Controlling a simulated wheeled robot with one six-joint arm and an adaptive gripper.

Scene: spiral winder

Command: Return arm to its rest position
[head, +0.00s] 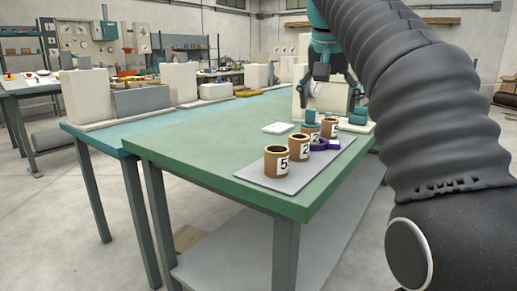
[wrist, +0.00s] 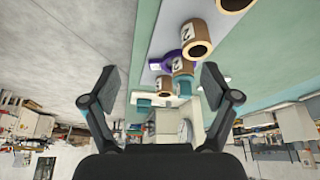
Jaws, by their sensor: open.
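My gripper (head: 326,80) hangs above the far right part of the green table (head: 190,145) in the head view. In the wrist view my gripper (wrist: 163,88) has its two dark fingers spread wide, with nothing held between them. Beyond the fingers there, a brown numbered cup (wrist: 197,38) and a purple item (wrist: 166,60) show. My dark ribbed arm fills the right side of the head view and hides part of the room behind it.
Several brown numbered cups, the nearest marked 5 (head: 277,161), stand on a grey mat (head: 300,180) near the table's right edge. A white flat block (head: 278,128) lies beside them. The table's left front part is bare. A second table with boxes (head: 88,96) adjoins behind.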

